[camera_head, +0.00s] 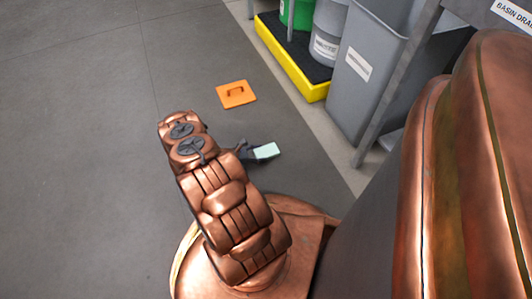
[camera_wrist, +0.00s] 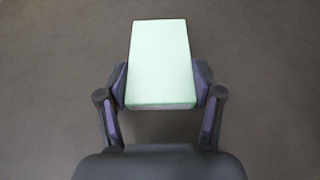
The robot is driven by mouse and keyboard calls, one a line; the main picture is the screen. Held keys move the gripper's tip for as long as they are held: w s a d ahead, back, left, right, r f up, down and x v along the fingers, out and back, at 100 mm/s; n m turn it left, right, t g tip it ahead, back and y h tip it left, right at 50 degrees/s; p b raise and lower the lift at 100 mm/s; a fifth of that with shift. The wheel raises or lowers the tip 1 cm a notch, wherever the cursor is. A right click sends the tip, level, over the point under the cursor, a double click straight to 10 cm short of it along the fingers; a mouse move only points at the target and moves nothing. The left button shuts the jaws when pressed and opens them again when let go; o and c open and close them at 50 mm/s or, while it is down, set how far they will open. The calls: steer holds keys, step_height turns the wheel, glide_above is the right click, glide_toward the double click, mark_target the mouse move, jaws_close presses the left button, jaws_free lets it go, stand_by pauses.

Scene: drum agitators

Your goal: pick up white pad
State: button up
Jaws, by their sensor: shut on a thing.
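The white pad, a pale greenish-white rectangular block (camera_wrist: 160,62), is between the two fingers of my gripper (camera_wrist: 160,88) in the wrist view. The fingers press on its left and right sides, and the pad extends beyond the fingertips. In the head view the pad (camera_head: 266,151) shows small, just right of my gripper (camera_head: 252,152), which is partly hidden by my arm. Only bare grey floor shows behind the pad in the wrist view. How high the pad is above the floor I cannot tell exactly.
A yellow spill tray (camera_head: 287,62) holds a green drum (camera_head: 298,12) and a grey drum (camera_head: 328,35). A grey bin (camera_head: 362,75) stands right of it. The left floor is clear.

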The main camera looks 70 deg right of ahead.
mark_target(259, 154)
steer(key=shift+r+p, duration=0.5)
steer(key=shift+r, duration=0.2)
step_height(259, 154, up, 2)
steer(key=shift+r+p, duration=0.25)
steer(key=shift+p, duration=0.55)
steer(key=shift+s+a+r+p, duration=0.15)
steer(key=shift+s+a+p, duration=0.15)
steer(key=shift+a, duration=0.3)
steer(key=s+a+p, duration=0.1)
steer(key=s+a, duration=0.1)
steer(key=a, duration=0.2)
steer(key=s+a+p, duration=0.2)
steer(key=s+a, duration=0.1)
steer(key=a, duration=0.1)
steer(key=s+a+p, duration=0.2)
steer(key=a, duration=0.2)
steer(key=shift+s+a+r, duration=0.25)
steer(key=shift+a+r, duration=0.1)
steer(key=shift+r, duration=0.05)
